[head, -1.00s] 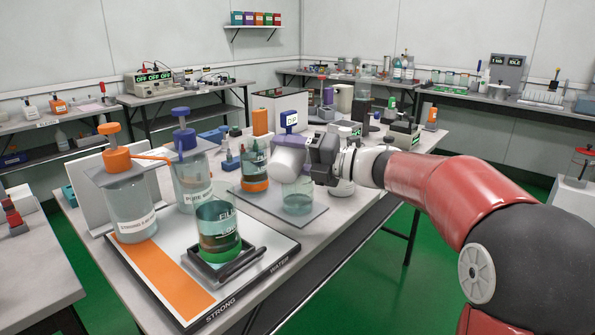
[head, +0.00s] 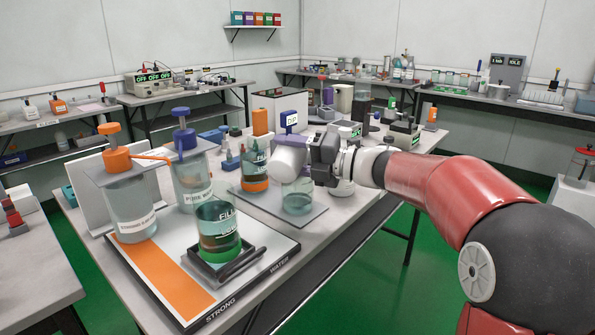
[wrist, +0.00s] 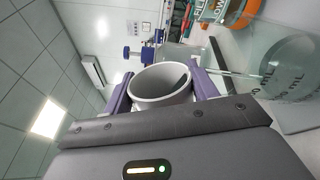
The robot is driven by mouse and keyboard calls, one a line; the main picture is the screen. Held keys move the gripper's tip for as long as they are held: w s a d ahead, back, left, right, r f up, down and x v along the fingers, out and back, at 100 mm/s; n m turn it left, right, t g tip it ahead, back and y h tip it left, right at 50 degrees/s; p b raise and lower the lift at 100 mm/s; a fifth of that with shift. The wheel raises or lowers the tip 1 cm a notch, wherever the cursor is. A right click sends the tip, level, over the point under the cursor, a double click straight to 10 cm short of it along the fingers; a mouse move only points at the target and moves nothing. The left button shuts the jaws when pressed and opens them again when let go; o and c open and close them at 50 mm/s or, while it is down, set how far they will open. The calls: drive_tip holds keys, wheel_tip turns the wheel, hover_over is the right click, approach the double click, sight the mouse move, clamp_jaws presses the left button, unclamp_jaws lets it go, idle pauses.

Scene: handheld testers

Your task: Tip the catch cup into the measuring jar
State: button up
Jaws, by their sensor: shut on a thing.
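My gripper (head: 300,152) is shut on the white catch cup (head: 288,162), with a purple finger on each side of it in the wrist view. The cup (wrist: 162,86) is tipped well over, and its open mouth and grey inside show in the wrist view. The clear measuring jar (head: 298,199) stands upright on a grey plate, just below the cup and gripper in the head view. The jar also shows at the right of the wrist view (wrist: 285,70), with mL marks.
A grey plate (head: 310,213) lies under the jar. An orange-based bottle (head: 255,170) stands close behind it. A beaker marked FILL (head: 218,228) sits on a board at the front, near an orange-topped pump bottle (head: 130,210) and a blue-topped one (head: 190,180).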

drive_tip(key=shift+w+m, duration=0.2)
drive_tip(key=shift+m, duration=0.8)
idle(2.8)
drive_tip(key=shift+s+f+n+b, duration=0.1)
drive_tip(key=shift+s+n+b, duration=0.05)
drive_tip(key=shift+n+b, duration=0.45)
drive_tip(key=shift+s+n+b, duration=0.2)
drive_tip(key=shift+n+b, duration=0.15)
drive_tip(key=shift+n, duration=0.75)
drive_tip(key=shift+r, duration=0.2)
drive_tip(key=shift+a, duration=0.1)
